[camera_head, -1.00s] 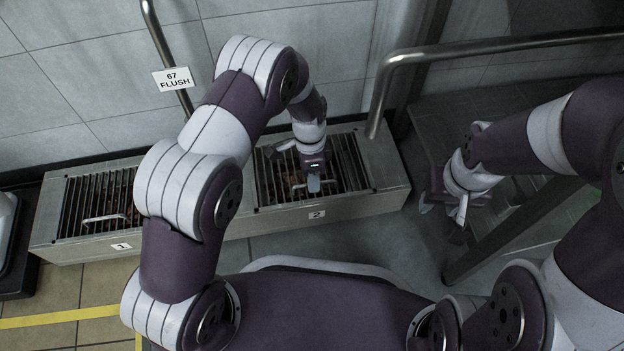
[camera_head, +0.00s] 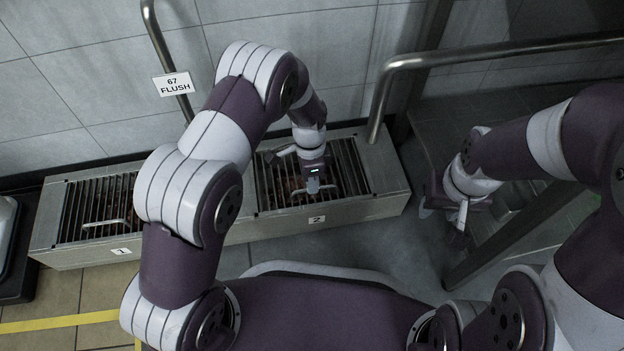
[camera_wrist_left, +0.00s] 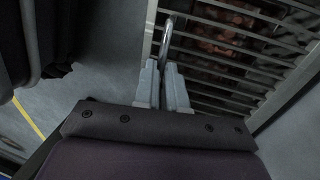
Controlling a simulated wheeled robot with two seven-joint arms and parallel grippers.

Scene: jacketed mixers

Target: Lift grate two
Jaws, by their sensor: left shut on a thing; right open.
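Grate two (camera_head: 347,165) is a dark barred grate with a metal handle, set in the right part of a long metal trough, above the label "2" (camera_head: 317,220). Its bars also show in the left wrist view (camera_wrist_left: 240,45). My left gripper (camera_head: 314,187) is at the front of grate two, shut on its handle (camera_wrist_left: 166,38). The grate looks seated in its opening; I cannot tell whether it is raised at all. My right gripper (camera_head: 442,212) is open and empty, off to the right of the trough, over the floor.
Grate one (camera_head: 95,205), with its own handle, lies at the trough's left, above the label "1". A metal rail (camera_head: 400,64) stands at the right and a pipe with a "67 FLUSH" sign (camera_head: 173,83) rises behind. Grey steps are at the far right.

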